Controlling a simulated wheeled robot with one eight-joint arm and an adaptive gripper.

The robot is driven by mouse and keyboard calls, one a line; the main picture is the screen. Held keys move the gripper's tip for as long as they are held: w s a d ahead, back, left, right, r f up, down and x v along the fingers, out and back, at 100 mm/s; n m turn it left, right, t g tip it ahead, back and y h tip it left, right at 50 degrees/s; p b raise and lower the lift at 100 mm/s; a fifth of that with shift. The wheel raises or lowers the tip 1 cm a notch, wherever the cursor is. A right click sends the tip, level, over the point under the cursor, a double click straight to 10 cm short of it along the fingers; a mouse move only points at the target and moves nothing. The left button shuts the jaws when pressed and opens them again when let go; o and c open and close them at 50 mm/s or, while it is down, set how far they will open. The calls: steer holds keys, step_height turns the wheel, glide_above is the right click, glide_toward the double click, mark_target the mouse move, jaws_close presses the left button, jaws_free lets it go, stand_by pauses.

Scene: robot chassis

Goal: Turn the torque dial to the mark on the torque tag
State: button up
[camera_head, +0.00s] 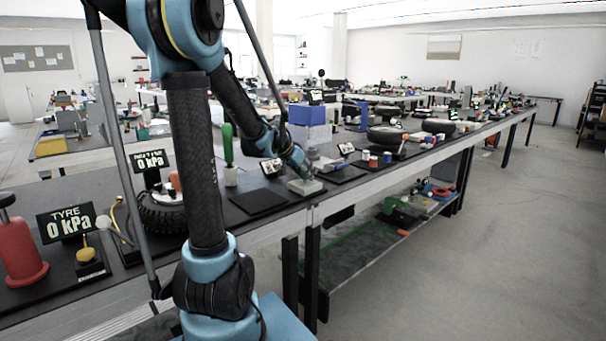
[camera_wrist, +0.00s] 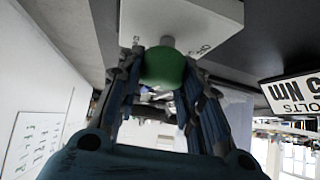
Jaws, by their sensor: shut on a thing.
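The torque dial is a round green knob (camera_wrist: 164,70) on a short grey shaft, fixed to a pale box (camera_wrist: 198,14) with small dark lettering. In the wrist view my gripper (camera_wrist: 164,62) is shut on the knob, one finger at each side. In the head view my gripper (camera_head: 300,167) reaches down to the pale box (camera_head: 306,188) on the bench, and the knob is hidden. A white tag (camera_wrist: 296,97) with black print reading "BOLTS" and "5 NM" stands beside the box, cut off by the picture edge. The dial's pointer and marks are not readable.
A dark flat pad (camera_head: 258,201) lies left of the box on the long bench. A green-handled tool (camera_head: 228,148) stands upright behind it, and a blue bin (camera_head: 307,115) stands farther back. The floor (camera_head: 460,270) at right is clear.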

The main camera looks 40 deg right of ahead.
steer(key=m+g, duration=0.3)
steer(key=m, duration=0.1)
steer(key=shift+w, duration=0.1)
steer(key=m+g+y, duration=0.1)
steer(key=m+g, duration=0.2)
steer(key=m, duration=0.2)
steer(key=shift+g, duration=0.4)
steer(key=o, duration=1.1)
steer(key=shift+c, duration=0.2)
steer(key=v, duration=1.2)
steer(key=shift+d, duration=0.1)
